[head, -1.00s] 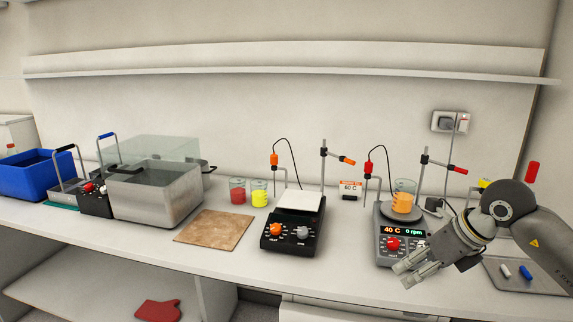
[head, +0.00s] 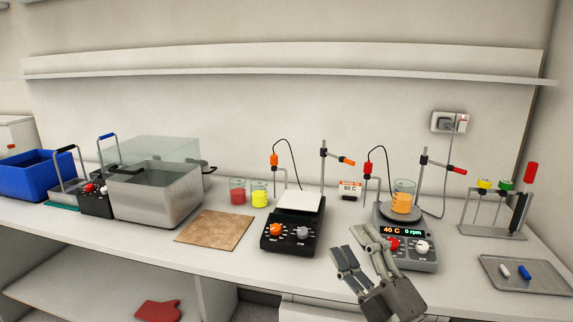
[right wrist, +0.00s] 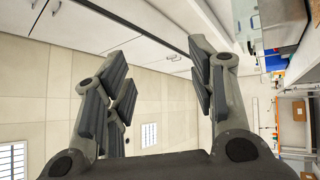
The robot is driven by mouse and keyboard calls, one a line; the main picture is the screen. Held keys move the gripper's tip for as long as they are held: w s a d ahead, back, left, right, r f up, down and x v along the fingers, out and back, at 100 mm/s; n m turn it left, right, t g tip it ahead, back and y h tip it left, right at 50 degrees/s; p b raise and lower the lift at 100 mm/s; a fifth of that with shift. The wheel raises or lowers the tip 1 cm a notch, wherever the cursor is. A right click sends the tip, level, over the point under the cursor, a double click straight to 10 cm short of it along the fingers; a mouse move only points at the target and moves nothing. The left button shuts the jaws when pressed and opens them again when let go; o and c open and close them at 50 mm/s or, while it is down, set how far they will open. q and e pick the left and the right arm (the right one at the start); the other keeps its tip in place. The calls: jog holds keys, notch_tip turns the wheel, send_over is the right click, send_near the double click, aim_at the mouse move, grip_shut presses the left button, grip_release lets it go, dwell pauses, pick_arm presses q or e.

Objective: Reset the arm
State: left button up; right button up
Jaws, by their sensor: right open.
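My right gripper (head: 362,250) is in front of the right hot plate (head: 408,246) in the head view, fingers up, open and empty. Its spread fingers also show in the right wrist view (right wrist: 160,85) with nothing between them. A beaker of orange liquid (head: 403,197) stands on the right hot plate, whose display reads 40 C and 0 rpm. My left gripper is not in view.
The left hot plate (head: 292,236) is empty on top. Red (head: 238,196) and yellow (head: 260,198) beakers stand beside it. A brown board (head: 214,230), a metal bath (head: 158,196) and a blue bin (head: 35,178) are on the left. A grey tray (head: 545,282) holds two small bars at right.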

jog(key=s+d+f+m+g+h, duration=0.25)
jog(key=f+m+h, duration=0.2)
jog(key=f, duration=0.35)
jog(key=s+d+f+m+g+h, duration=0.2)
jog(key=d+f+m+h, duration=0.2)
jog(key=f+m, duration=0.25)
jog(key=s+d+f+m+g+h, duration=0.2)
jog(key=d+f+m+g+h, duration=0.15)
jog(key=f, duration=0.45)
jog(key=s+a+f+m+g+y, duration=0.1)
jog(key=s+f+m+g, duration=0.1)
jog(key=s+f+g, duration=0.65)
jog(key=s+a+f+m+g+y, duration=0.15)
jog(key=s+f, duration=0.35)
jog(key=s, duration=0.8)
notch_tip(320, 180, down, 27)
jog(key=s, duration=0.1)
jog(key=s+d+f, duration=0.2)
jog(key=s+f, duration=0.5)
jog(key=s, duration=0.1)
jog(key=s+d+f+g+h, duration=0.1)
jog(key=s+d+f, duration=0.1)
jog(key=s+f, duration=0.6)
jog(key=shift+s+f+g, duration=0.2)
jog(key=shift+s+g, duration=0.1)
jog(key=shift+s, duration=0.15)
